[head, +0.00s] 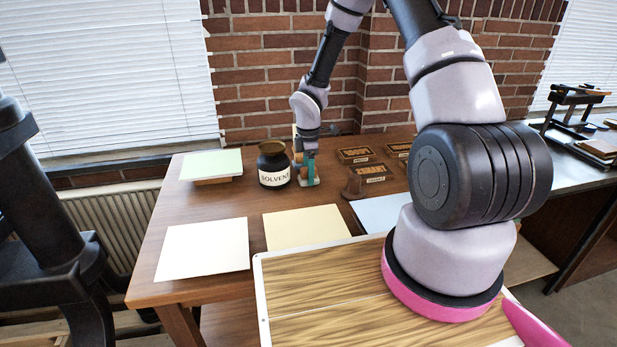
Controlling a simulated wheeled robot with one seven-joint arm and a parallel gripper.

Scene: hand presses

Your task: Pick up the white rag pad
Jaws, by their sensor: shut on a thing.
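My gripper (308,172) is at the back of the wooden table, just right of the dark solvent jar (273,168). It points down and is shut, with its fingers close to the tabletop. A small whitish piece, which looks like the white rag pad (312,182), shows at the fingertips. The fingers cover much of it. I cannot tell whether it touches the table.
Wooden type blocks (355,155) and a small brown block (353,187) stand right of my gripper. A pale green sheet stack (212,166) is left of the jar. White (204,250) and cream (305,228) sheets lie in front.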

